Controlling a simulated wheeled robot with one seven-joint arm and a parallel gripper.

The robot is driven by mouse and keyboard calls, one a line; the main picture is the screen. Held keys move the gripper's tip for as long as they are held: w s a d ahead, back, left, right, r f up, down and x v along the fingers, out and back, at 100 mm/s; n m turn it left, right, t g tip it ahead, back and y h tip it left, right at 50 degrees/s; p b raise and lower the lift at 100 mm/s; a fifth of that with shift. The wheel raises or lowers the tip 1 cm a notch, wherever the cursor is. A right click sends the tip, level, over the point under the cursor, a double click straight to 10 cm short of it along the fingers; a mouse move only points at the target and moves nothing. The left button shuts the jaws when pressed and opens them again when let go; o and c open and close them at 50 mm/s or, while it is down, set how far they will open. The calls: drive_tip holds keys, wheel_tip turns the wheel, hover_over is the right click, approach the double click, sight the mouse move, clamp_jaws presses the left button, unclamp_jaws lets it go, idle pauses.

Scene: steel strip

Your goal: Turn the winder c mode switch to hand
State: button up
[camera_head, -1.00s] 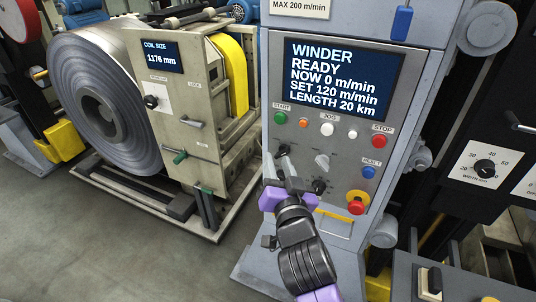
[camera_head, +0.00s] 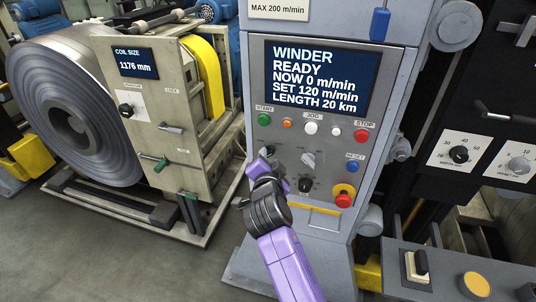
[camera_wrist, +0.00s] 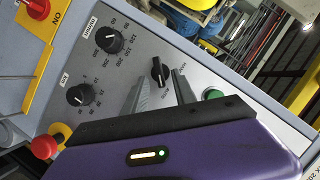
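The winder's grey control panel (camera_head: 340,135) has a lit display (camera_head: 318,78) reading WINDER, READY, NOW 0 m/min. In the wrist view, a small black switch knob (camera_wrist: 160,72) lies between my two fingertips; its tiny labels are too blurred to read. I take it for the mode switch. My gripper (camera_wrist: 160,84) is open, with a finger on either side of the knob; contact cannot be made out. In the head view my gripper (camera_head: 266,160) is at the panel's left side below the green start button (camera_head: 264,119), and covers the knob.
The wrist view shows two scaled dials (camera_wrist: 109,40) (camera_wrist: 78,95). A large steel coil (camera_head: 75,115) stands left.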

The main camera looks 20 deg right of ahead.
drive_tip(key=shift+x, duration=1.1)
clamp_jaws()
drive_tip(key=shift+w+a+f+n+g+h+b, duration=0.15)
drive_tip(key=shift+n+g+h+b, duration=0.8)
drive_tip(key=shift+n, duration=1.1)
drive_tip(key=shift+w+a+r+n+g+h+b, duration=0.25)
drive_tip(key=shift+n+g+h+b, duration=0.4)
drive_tip(key=shift+n+h+b, duration=0.95)
drive_tip(key=shift+w+a+f+n+g+h+b, duration=0.2)
drive_tip(key=shift+n+g+h+b, duration=0.45)
drive_tip(key=shift+n, duration=1.8)
drive_tip(key=shift+s+g, duration=0.15)
drive_tip(key=shift+g, duration=0.1)
